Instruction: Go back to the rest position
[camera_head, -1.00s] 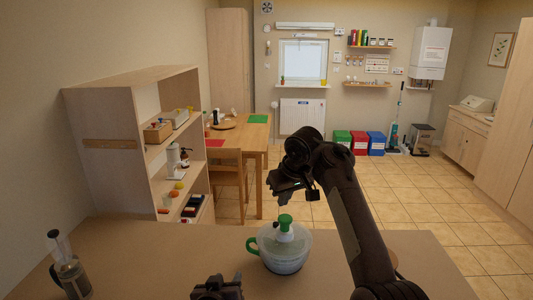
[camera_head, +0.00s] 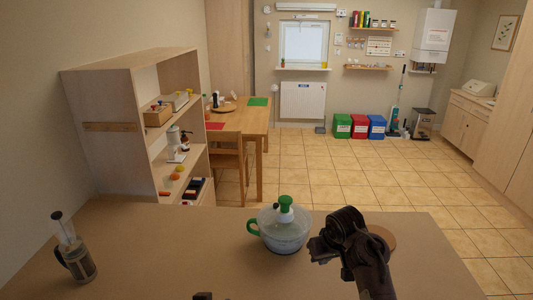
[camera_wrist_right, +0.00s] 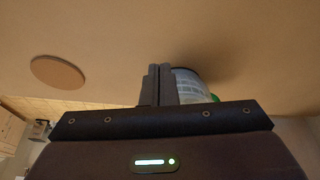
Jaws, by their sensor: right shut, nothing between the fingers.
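My right gripper (camera_head: 318,250) is low over the counter, just right of the clear lidded bowl with green knob and handle (camera_head: 285,232). In the right wrist view its fingers (camera_wrist_right: 160,84) are together with nothing between them. The bowl (camera_wrist_right: 190,86) shows partly behind the fingers there. I cannot tell the exact gap between gripper and bowl. Only a small dark part of my left gripper (camera_head: 203,296) shows at the bottom edge of the head view, so its jaws are hidden.
A French press (camera_head: 74,250) stands at the counter's left. A round wooden board (camera_head: 383,237) lies behind my right arm, and also shows in the right wrist view (camera_wrist_right: 58,72). The counter (camera_head: 160,245) is bare between press and bowl. A shelf unit (camera_head: 105,140) stands beyond.

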